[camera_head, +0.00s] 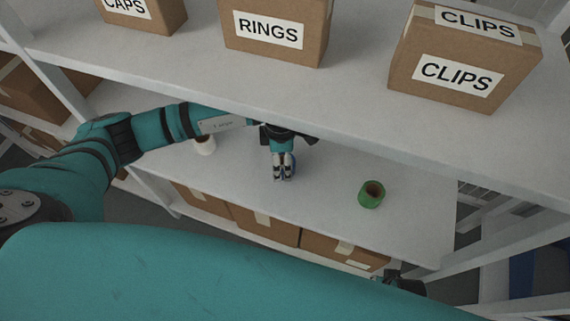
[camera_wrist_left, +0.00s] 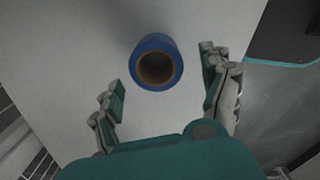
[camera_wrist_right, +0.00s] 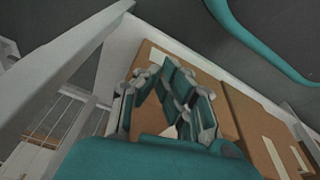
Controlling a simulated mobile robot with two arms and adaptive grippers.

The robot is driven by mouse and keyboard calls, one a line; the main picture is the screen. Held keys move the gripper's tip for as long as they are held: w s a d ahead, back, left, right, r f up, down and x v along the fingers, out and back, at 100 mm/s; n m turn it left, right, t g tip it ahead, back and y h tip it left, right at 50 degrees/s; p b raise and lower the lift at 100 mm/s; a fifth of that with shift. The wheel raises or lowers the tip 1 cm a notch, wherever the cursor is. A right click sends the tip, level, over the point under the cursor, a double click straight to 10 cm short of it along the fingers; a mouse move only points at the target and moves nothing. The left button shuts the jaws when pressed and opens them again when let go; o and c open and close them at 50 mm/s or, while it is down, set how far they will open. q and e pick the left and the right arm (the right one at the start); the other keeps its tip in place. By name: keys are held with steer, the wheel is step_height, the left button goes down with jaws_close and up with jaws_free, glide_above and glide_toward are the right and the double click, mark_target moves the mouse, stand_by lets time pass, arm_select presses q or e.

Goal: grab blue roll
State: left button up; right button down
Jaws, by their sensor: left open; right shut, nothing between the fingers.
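The blue roll (camera_wrist_left: 152,44) stands on the shelf, its brown core facing the left wrist camera. In the head view only a sliver of the blue roll (camera_head: 293,163) shows behind my left gripper (camera_head: 283,176). In the left wrist view my left gripper (camera_wrist_left: 162,75) is open, with one finger on each side of the space in front of the roll.
A green roll (camera_head: 371,194) stands right on the same shelf (camera_head: 330,205); a white roll (camera_head: 204,145) stands left, partly behind my arm. The upper shelf (camera_head: 200,60) holds labelled boxes, including RINGS (camera_head: 272,50) and CLIPS (camera_head: 462,75). Boxes (camera_head: 265,224) sit below.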

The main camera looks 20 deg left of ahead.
arm_select(q)
steer(key=f, duration=0.4)
steer(key=shift+w+d, duration=0.25)
steer(key=shift+d, duration=0.1)
steer(key=c, duration=1.3)
arm_select(e)
steer(key=shift+w+r, duration=0.2)
steer(key=shift+r, duration=0.3)
steer(key=shift+w+r, duration=0.15)
steer(key=shift+r, duration=0.35)
